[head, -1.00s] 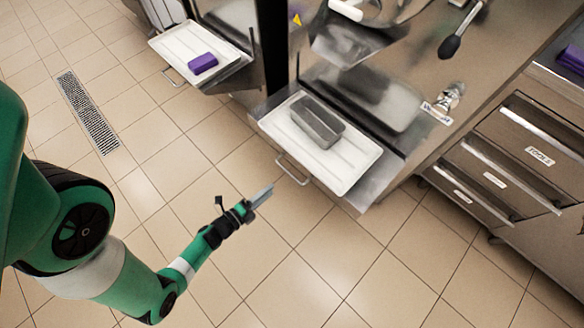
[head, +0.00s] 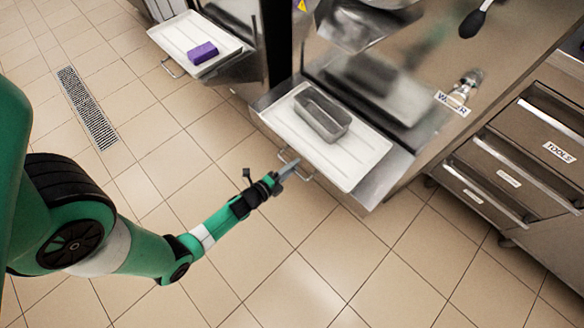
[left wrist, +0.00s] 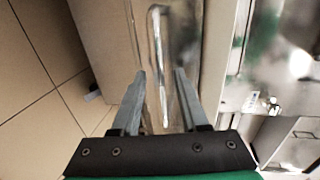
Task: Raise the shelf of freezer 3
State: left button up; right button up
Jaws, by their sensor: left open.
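A white shelf (head: 352,172) juts from the front of the nearer steel freezer, with a grey metal pan (head: 322,114) on it. I cannot read a freezer number. A wire handle (head: 309,178) hangs at the shelf's front edge, and it also shows in the left wrist view (left wrist: 157,50). My left gripper (head: 289,168) is open at this handle. In the left wrist view its two fingers (left wrist: 160,73) lie on either side of the wire, apart from each other. Whether a finger touches the wire is unclear. My right gripper is in neither view.
A second freezer's white shelf (head: 172,40) with a purple block (head: 203,53) stands at the upper left. A drawer cabinet (head: 530,150) marked "TOOLS" is at the right. The tiled floor around my left arm is clear, with a drain grate (head: 87,108).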

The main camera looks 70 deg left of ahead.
pick_arm(q)
grip_shut()
dwell(1.4)
